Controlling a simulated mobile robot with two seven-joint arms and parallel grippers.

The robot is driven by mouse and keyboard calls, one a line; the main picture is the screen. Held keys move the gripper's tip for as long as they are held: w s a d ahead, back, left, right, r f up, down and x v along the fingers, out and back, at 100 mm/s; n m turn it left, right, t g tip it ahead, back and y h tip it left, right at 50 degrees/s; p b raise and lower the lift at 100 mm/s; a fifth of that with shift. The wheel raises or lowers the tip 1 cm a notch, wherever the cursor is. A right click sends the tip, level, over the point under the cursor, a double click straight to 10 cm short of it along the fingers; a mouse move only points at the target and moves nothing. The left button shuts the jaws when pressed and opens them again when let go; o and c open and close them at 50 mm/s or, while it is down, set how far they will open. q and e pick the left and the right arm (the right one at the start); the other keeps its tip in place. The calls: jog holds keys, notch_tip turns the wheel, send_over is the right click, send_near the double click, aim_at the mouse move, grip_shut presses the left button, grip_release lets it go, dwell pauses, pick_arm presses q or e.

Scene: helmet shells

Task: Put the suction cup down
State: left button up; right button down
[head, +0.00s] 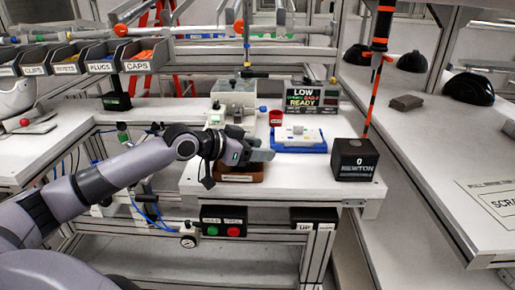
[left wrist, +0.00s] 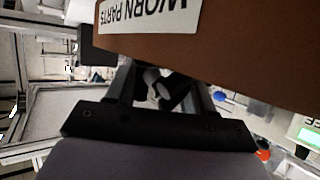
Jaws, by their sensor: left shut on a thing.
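My left gripper (head: 258,153) is over the front of the white workbench, right at a brown bin (head: 240,174). In the left wrist view the gripper (left wrist: 160,88) has its fingers around a small dark and grey piece (left wrist: 164,92), which looks like the suction cup. The fingers hide much of it. The brown bin (left wrist: 225,50), labelled "WORN PARTS", fills the top of that view close to the fingertips. I cannot tell whether the cup touches the bin. My right gripper is not in view.
A grey fixture (head: 234,100) stands behind the gripper. Labelled bins (head: 136,60) line the upper left. Dark helmet shells (head: 468,88) lie on the right-hand table.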

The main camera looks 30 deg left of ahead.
pick_arm(q)
jog(key=shift+f, duration=0.15)
jog(key=o, duration=1.1)
jog(key=shift+r, duration=0.2)
